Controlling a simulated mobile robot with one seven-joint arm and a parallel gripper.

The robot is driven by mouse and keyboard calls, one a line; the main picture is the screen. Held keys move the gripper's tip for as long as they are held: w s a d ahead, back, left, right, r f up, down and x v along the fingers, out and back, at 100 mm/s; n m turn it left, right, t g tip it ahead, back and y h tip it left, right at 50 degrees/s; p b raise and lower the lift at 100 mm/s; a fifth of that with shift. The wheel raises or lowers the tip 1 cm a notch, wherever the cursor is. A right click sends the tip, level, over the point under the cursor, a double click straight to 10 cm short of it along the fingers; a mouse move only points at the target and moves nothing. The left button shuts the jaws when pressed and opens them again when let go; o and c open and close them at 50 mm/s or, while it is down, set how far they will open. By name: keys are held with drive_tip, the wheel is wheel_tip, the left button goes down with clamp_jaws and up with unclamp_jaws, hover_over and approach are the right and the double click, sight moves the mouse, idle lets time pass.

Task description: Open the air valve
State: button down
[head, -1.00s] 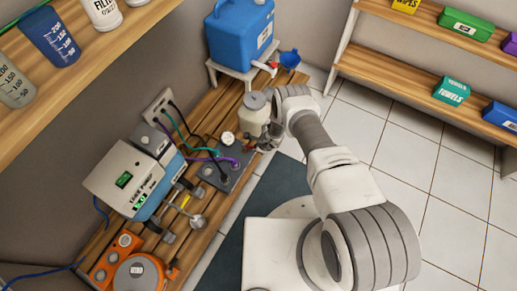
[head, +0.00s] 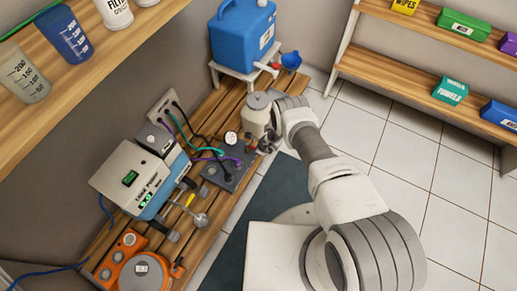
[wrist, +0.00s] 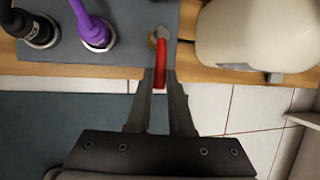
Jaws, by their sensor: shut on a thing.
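The air valve shows in the wrist view as a red lever (wrist: 160,68) on a small brass and grey body (wrist: 160,35), at the edge of a grey panel (wrist: 120,55). The lever points down the picture, towards my gripper. My gripper (wrist: 159,82) is shut on the red lever, with one finger on each side of it. In the head view the valve and fingertips are small and partly hidden behind my wrist, beside the cream bottle (head: 257,113).
The bottle (wrist: 255,32) stands close to the right of the valve. Black and purple hose plugs (wrist: 92,25) stand to its left. The wooden bench (head: 205,240) also holds a blue and white unit (head: 135,178) and an orange device (head: 125,250). Tiled floor (head: 400,170) lies clear to the right.

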idle(0.3)
drive_tip(key=c, duration=0.8)
unclamp_jaws()
drive_tip(key=shift+r, duration=0.1)
drive_tip(key=p+v, duration=0.9)
drive_tip(key=v, duration=0.8)
drive_tip(key=shift+s+r, duration=0.1)
drive_tip(key=shift+s, duration=0.05)
